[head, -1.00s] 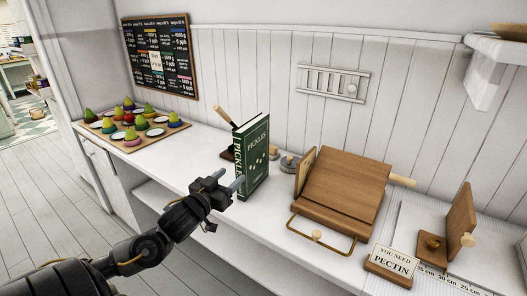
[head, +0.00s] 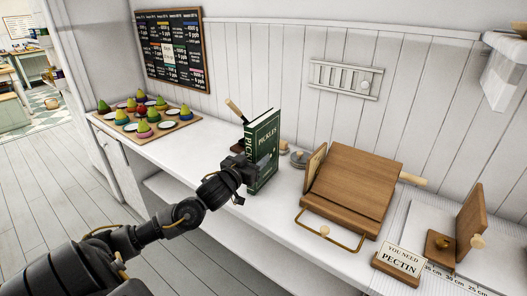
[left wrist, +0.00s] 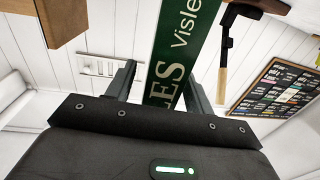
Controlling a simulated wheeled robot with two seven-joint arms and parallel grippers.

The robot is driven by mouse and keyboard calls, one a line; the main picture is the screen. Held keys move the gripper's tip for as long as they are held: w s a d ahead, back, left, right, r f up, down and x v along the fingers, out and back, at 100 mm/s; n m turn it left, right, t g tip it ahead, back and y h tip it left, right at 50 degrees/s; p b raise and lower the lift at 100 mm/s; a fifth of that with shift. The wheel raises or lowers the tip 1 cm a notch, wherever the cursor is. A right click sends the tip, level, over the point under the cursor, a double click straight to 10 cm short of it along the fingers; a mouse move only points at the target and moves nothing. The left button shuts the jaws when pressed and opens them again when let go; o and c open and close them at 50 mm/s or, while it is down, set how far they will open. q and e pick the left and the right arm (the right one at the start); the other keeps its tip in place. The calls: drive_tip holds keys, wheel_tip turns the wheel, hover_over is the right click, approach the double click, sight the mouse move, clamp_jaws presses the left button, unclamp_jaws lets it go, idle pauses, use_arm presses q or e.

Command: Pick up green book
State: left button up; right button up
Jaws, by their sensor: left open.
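The green book (head: 264,143), lettered "PICKLES" on its cover and spine, stands upright on the white counter. My left gripper (head: 252,172) is at the lower part of the book and covers part of its spine in the head view. In the left wrist view the green spine (left wrist: 182,50) lies between the two open fingers (left wrist: 160,88), one on each side of it. Whether either finger touches the book I cannot tell. My right gripper is not in view.
A wooden stand (head: 345,190) with a handle is to the right of the book. A "PECTIN" sign (head: 401,263) is farther right. A tray of colored pieces (head: 147,120) is at the left. A wooden-handled tool (head: 236,111) is behind the book.

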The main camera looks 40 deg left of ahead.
use_arm(q)
drive_tip(key=shift+w+a, duration=0.1)
drive_tip(key=shift+w, duration=1.1)
clamp_jaws()
drive_tip(key=shift+r, duration=0.1)
